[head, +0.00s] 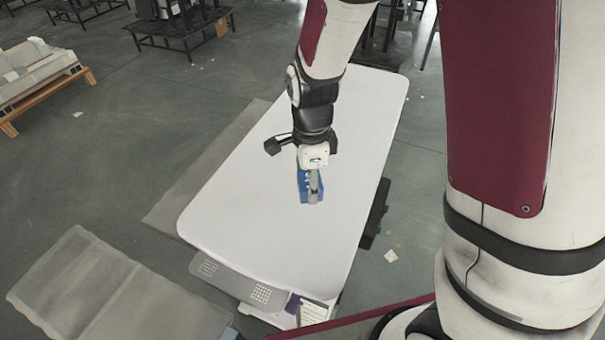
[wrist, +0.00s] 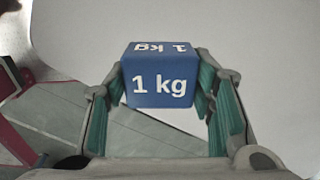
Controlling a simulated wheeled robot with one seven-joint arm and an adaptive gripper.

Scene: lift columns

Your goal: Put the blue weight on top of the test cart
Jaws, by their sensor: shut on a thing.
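The blue weight (wrist: 160,88) is a cube marked "1 kg" in white. In the wrist view it sits between the two teal-padded fingers of my gripper (wrist: 160,85), which is shut on it. In the head view the blue weight (head: 304,186) shows partly behind my gripper (head: 313,190), over the white top of the test cart (head: 240,190). I cannot tell whether the weight touches the cart top or is held just above it.
The cart top around the weight is bare. A grey panel (head: 100,295) lies at the lower left. A wooden pallet with a pale load (head: 35,75) is at the far left. Dark tables (head: 180,30) stand at the back. Grey floor is open to the left.

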